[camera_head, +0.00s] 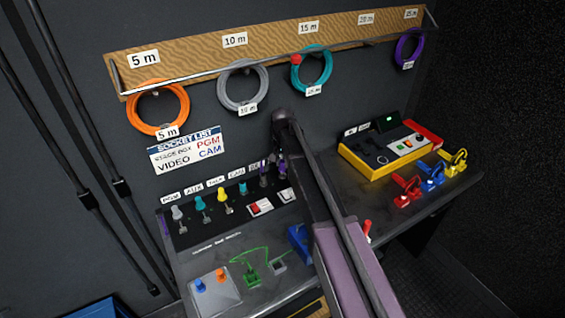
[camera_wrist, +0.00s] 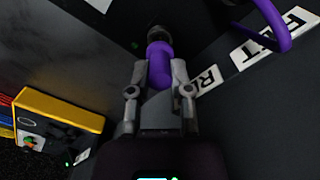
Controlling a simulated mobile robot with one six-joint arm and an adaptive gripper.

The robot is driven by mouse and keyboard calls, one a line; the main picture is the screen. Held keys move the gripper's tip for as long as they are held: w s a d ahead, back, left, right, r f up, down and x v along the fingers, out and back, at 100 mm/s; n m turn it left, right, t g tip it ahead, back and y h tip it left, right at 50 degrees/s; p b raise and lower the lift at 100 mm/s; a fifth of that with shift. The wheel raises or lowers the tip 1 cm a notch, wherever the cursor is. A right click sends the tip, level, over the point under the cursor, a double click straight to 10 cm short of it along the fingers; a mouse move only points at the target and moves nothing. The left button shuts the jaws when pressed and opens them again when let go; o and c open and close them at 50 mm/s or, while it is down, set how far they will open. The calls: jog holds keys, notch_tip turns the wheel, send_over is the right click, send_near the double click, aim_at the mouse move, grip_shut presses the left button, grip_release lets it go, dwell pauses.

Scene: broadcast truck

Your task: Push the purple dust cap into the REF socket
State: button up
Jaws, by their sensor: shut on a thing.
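The purple dust cap (camera_wrist: 159,66) is held between the two fingers of my gripper (camera_wrist: 160,82) in the wrist view. Its far end meets or lies just before a dark round socket (camera_wrist: 157,32); I cannot tell how deep it sits. A white label starting with R (camera_wrist: 207,80) is beside the cap, partly hidden by the right finger. In the head view my gripper (camera_head: 281,168) is at the right end of the socket row, and my arm hides much of that spot.
A purple loop (camera_wrist: 268,22) hangs by the neighbouring label (camera_wrist: 276,38). The panel (camera_head: 183,238) carries several coloured plugs. A red and white switch (camera_head: 260,207) is just below. A yellow box (camera_head: 385,158) stands right of my arm. Coiled cables hang above.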

aim_at(282, 161)
jog(key=shift+f+b, duration=1.15)
jog(key=o, duration=0.9)
jog(key=shift+r, duration=0.25)
notch_tip(282, 161, up, 8)
jog(key=p, duration=0.8)
jog(key=shift+f, duration=0.1)
dwell(0.8)
jog(key=s+d, duration=0.7)
jog(key=s, duration=0.1)
jog(key=s+d+n, duration=0.1)
jog(key=s+d, duration=0.7)
jog(key=s, duration=0.1)
jog(key=s+d+n, duration=0.1)
jog(key=s+d, duration=0.7)
jog(key=s, duration=0.1)
jog(key=shift+d, duration=0.25)
